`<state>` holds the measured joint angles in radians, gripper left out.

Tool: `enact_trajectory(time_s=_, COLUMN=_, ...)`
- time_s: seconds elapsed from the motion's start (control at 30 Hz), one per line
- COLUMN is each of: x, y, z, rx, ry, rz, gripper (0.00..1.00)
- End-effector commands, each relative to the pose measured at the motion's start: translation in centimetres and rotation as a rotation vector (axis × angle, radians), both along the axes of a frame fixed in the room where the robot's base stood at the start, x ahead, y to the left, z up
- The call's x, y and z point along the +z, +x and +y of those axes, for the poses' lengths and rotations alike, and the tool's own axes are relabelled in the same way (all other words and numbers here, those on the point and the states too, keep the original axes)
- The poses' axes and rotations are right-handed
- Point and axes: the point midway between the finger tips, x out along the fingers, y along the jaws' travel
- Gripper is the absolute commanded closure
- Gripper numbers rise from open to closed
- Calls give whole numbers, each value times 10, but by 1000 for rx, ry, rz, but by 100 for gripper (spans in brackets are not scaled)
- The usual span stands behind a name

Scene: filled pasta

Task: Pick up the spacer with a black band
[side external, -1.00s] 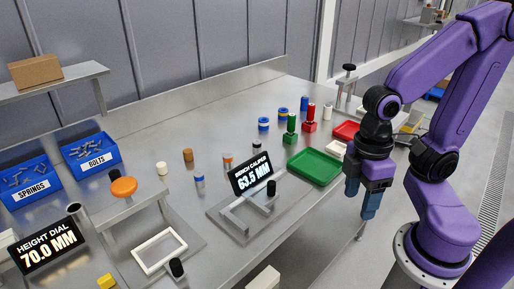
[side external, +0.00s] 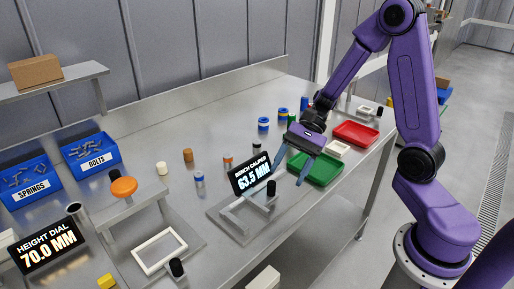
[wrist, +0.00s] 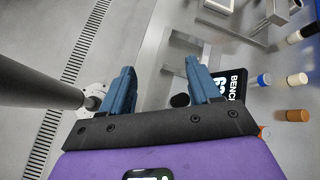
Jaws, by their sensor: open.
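Several small spacers stand upright on the bench. A pale one with a dark top (side external: 255,145) stands behind the caliper display. A black-and-white cylinder (wrist: 302,34) shows at the right edge of the wrist view. Which one carries a black band is too small to tell. Others are a white and blue one (side external: 199,179), a cream one (side external: 162,168), a brown one (side external: 188,155) and an orange-banded one (side external: 228,160). My gripper (side external: 290,176) is open and empty, above the bench between the caliper and the green tray. Its fingers also show in the wrist view (wrist: 160,68).
The bench caliper display (side external: 252,174) and its metal frame (side external: 238,222) stand close left of my gripper. The green tray (side external: 325,172) and red tray (side external: 356,133) lie to its right. The height dial with an orange disc (side external: 124,186) and blue bins (side external: 91,151) are left.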

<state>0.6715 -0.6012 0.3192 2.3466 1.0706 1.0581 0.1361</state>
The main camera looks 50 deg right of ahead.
Motion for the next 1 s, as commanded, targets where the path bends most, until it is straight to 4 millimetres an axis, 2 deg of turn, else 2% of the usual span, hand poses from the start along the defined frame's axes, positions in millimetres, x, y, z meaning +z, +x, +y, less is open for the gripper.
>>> enact_trajectory(time_s=0.1, x=-6, y=36, z=-26, rx=-253, ry=74, rz=66, gripper=38)
enact_trajectory(time_s=0.3, x=-16, y=84, z=-82, rx=-644, ry=200, rz=144, gripper=38)
enact_trajectory(time_s=0.5, x=-30, y=115, z=-154, rx=-1015, ry=329, rz=196, gripper=38)
enact_trajectory(time_s=0.63, x=-38, y=122, z=-191, rx=-1185, ry=393, rz=211, gripper=38)
enact_trajectory(time_s=0.7, x=-41, y=123, z=-205, rx=-1243, ry=414, rz=213, gripper=38)
enact_trajectory(time_s=0.8, x=-43, y=124, z=-213, rx=-1285, ry=431, rz=217, gripper=38)
enact_trajectory(time_s=1.0, x=-53, y=143, z=-201, rx=-1288, ry=432, rz=219, gripper=38)
